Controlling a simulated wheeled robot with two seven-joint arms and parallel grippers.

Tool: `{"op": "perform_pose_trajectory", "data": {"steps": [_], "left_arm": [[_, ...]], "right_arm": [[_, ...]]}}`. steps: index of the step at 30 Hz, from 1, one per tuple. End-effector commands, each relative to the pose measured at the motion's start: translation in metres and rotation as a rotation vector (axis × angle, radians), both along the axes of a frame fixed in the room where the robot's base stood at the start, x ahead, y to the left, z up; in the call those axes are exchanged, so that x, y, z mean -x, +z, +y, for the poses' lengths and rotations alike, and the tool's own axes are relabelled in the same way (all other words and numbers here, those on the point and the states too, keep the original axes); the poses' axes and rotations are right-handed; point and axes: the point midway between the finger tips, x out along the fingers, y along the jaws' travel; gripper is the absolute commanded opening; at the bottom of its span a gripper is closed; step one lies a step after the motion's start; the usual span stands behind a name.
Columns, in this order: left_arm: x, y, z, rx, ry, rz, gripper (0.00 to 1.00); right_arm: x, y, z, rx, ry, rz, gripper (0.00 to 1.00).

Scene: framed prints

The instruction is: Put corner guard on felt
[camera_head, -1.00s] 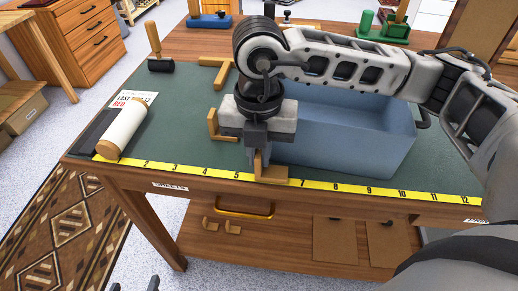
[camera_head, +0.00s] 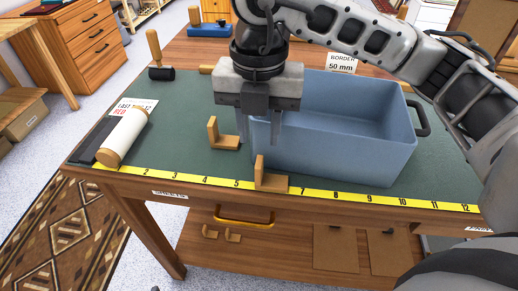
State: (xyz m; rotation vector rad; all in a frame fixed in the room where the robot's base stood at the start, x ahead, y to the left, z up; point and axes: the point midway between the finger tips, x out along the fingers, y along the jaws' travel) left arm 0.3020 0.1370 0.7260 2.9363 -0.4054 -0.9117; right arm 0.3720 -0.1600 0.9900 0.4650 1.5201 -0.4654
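A wooden L-shaped corner guard (camera_head: 270,183) rests at the table's front edge, on the yellow ruler strip and the border of the green felt (camera_head: 187,110). A second corner guard (camera_head: 222,138) stands on the felt behind it, to the left. Part of a third wooden piece (camera_head: 206,70) shows farther back, mostly hidden by my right arm. My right gripper (camera_head: 258,138) is open and empty, its fingers above and behind the front guard, beside the blue bin. Only a dark tip, perhaps of my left gripper (camera_head: 155,288), shows at the bottom edge.
A blue bin (camera_head: 345,150) fills the right of the felt. The yellow ruler strip (camera_head: 330,194) runs along the front edge. A white roll (camera_head: 123,137) and a dark roller (camera_head: 160,72) are at the left. More corner guards (camera_head: 221,235) lie on the lower shelf.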

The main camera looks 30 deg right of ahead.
Motion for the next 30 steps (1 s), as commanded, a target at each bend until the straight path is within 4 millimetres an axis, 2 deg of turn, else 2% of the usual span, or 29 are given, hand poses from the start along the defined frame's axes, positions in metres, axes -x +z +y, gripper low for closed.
{"op": "perform_pose_trajectory", "data": {"steps": [3, 9, 30], "left_arm": [[0.000, -0.001, 0.000, 0.000, 0.000, 0.001, 0.65], [0.000, 0.001, 0.000, -0.001, 0.000, -0.001, 0.65], [-0.006, 0.006, 0.000, -0.001, 0.000, -0.018, 0.65]], "right_arm": [[-0.001, 0.023, 0.001, -0.002, 0.001, -0.005, 0.32], [0.000, 0.043, 0.000, -0.001, 0.000, -0.001, 0.32], [0.000, 0.045, 0.000, -0.001, 0.000, 0.001, 0.32]]}}
